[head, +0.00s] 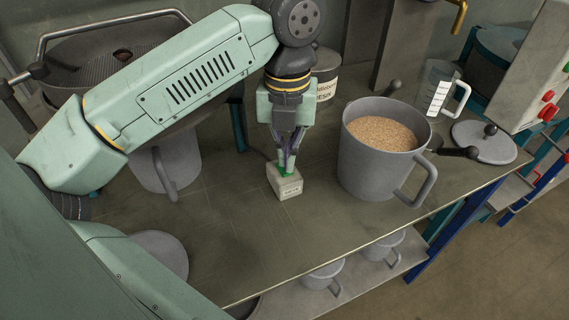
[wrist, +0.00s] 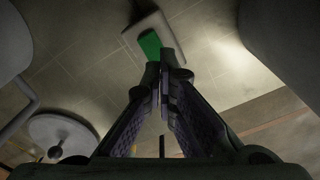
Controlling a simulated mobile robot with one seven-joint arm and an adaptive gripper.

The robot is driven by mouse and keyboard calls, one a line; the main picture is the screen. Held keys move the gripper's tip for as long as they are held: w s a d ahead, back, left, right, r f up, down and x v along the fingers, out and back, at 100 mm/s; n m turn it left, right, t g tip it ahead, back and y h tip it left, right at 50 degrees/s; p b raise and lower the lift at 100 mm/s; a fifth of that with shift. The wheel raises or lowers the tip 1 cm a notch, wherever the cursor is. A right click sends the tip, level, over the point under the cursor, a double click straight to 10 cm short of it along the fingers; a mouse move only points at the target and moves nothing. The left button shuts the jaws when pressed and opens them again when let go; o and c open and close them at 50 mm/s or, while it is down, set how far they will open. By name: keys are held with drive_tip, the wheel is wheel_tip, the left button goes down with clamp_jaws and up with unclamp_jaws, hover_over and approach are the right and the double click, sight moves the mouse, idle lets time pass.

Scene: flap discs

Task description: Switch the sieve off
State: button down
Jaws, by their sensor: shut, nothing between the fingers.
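A small pale switch box (head: 288,190) with a label on its front stands on the workbench; the lettering is too small to read surely. Its green switch part (head: 285,173) is at the top, right under my gripper (head: 287,169). My gripper points down, shut and empty, with its fingertips at the green part; I cannot tell if they touch it. In the wrist view the green part (wrist: 150,44) shows just beyond the fingertips, on the pale box (wrist: 154,26). A round machine with a dark mesh-like top (head: 115,58), perhaps the sieve, stands at the back left.
A big grey pot (head: 376,165) of tan granules stands right of the switch box. A grey vessel (head: 167,165) stands to the left. A clear jug (head: 435,92) and a lid (head: 485,143) are at right.

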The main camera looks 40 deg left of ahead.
drive_tip(key=shift+f+b, duration=1.15)
idle(0.6)
drive_tip(key=shift+r, duration=0.1)
drive_tip(key=shift+r+p, duration=1.9)
drive_tip(key=shift+r, duration=1.55)
